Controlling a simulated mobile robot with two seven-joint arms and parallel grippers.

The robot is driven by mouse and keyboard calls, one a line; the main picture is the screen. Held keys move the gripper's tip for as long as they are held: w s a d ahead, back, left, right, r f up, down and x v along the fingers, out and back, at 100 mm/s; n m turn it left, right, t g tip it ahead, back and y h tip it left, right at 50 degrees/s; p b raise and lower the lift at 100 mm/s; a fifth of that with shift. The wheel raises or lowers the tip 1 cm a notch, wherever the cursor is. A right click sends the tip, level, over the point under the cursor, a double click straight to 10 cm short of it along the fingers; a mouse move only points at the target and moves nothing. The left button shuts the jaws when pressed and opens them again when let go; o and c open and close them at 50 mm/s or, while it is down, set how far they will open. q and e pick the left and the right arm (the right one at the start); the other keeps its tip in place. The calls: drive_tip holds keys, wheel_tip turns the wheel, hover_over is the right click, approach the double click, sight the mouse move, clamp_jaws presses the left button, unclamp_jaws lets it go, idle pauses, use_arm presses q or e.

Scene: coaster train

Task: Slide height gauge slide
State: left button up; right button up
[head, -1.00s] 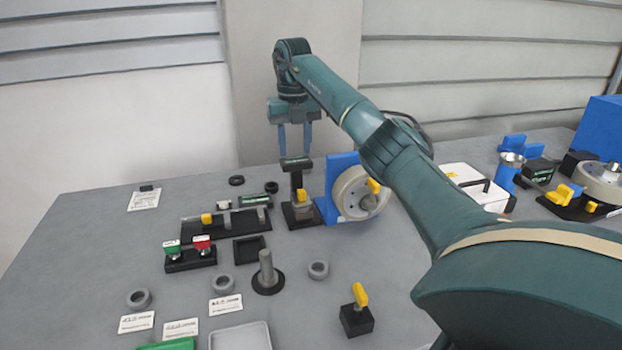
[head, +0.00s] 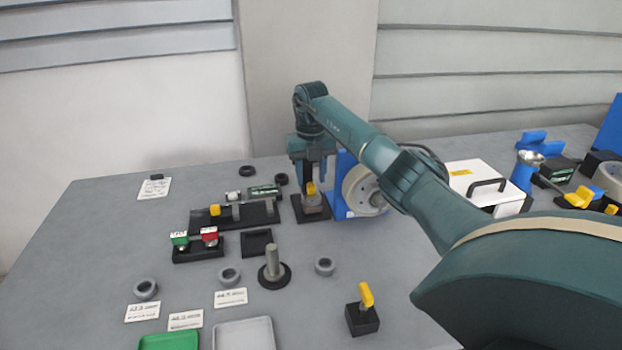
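The height gauge (head: 311,207) stands near the back of the table, with a black base, a grey block and a yellow part. Its upper part is mostly hidden by my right gripper (head: 313,174). That gripper points straight down from above, with its fingers lowered to the top of the gauge. I cannot tell whether the fingers touch or grip the slide. My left gripper is not in view.
A blue stand with a pale wheel (head: 362,192) is close to the gauge's right. A black fixture (head: 235,215) lies to its left. A grey post on a round base (head: 273,266) and a yellow-handled black block (head: 362,315) stand in front. A white box (head: 487,180) is farther right.

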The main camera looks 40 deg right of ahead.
drive_tip(key=shift+f, duration=1.1)
clamp_jaws()
